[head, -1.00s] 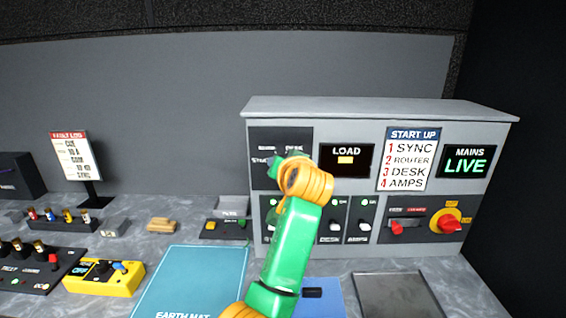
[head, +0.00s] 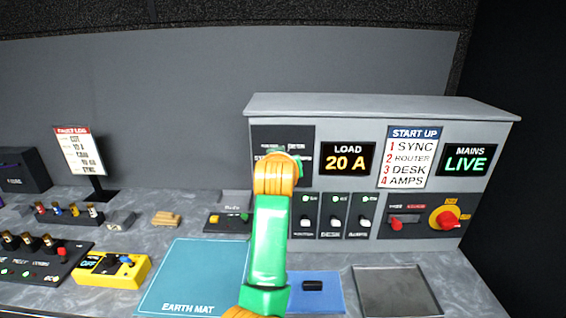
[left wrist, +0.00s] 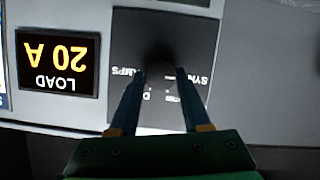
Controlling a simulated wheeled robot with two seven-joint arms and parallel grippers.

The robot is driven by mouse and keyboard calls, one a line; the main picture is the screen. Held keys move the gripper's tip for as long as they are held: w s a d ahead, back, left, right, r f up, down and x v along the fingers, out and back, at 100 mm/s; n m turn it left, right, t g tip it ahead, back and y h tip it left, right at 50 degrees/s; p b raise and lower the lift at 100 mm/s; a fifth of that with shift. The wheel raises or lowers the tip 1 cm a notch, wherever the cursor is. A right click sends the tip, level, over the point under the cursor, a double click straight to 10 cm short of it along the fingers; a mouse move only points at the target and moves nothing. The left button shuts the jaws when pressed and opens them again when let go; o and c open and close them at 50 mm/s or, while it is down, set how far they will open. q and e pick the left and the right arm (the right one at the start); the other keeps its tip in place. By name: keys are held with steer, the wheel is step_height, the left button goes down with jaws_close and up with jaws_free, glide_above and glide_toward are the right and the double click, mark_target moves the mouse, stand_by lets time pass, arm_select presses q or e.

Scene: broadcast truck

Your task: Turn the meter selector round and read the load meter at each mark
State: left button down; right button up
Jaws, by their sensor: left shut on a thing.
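The dark meter selector panel (head: 264,138) is at the left of the grey cabinet's face, with labels around its knob. The knob is mostly hidden behind my arm in the head view. In the left wrist view, upside down, the dark knob (left wrist: 161,52) sits between the fingers of my left gripper (left wrist: 160,75), shut on it. Which mark the knob points to is unclear. The load meter (head: 347,162) reads "20 A" in amber; it also shows inverted in the left wrist view (left wrist: 58,62). My right gripper is not in view.
The start-up card (head: 412,157) lists sync, router, desk, amps. The mains display (head: 468,160) reads "LIVE". Several switches (head: 335,215) and a red rotary handle (head: 446,219) are below. The earth mat (head: 195,275) and a metal tray (head: 397,290) lie in front.

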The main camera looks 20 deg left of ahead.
arm_select(q)
steer(key=shift+r, duration=0.15)
steer(key=shift+c, duration=1.8)
jaws_free()
steer(key=shift+w, duration=0.1)
steer(key=b+v, duration=0.3)
steer(key=v, duration=0.4)
